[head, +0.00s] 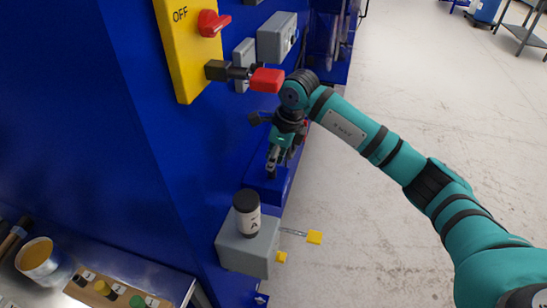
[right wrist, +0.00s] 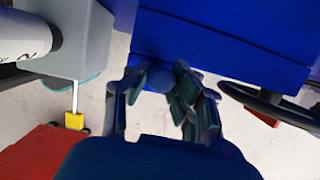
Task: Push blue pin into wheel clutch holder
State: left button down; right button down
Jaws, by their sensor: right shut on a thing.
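My right gripper (head: 275,157) points down at a blue block (head: 262,190) on the side of the blue machine. In the right wrist view the fingers of my right gripper (right wrist: 162,95) are closed around the round blue end of the blue pin (right wrist: 160,77), against the edge of a blue panel. In the head view the pin is hidden by the gripper. I cannot tell how deep the pin sits, and I cannot pick out the clutch holder for certain. My left gripper is not in view.
A yellow OFF panel (head: 185,45) with a red switch is above left. A grey box (head: 245,248) carries a dark-capped bottle (head: 247,215) and has yellow-tipped rods. Part of a black wheel (right wrist: 262,100) shows in the wrist view. Open floor lies right.

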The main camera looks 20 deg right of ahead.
aim_at(269, 155)
jog(key=shift+f, duration=0.2)
jog(key=c, duration=1.1)
grip_release()
jog(key=shift+o, duration=0.2)
jog(key=shift+r, duration=0.1)
jog(key=shift+r+p, duration=1.4)
jog(key=shift+r, duration=1.5)
jog(key=shift+r, duration=0.1)
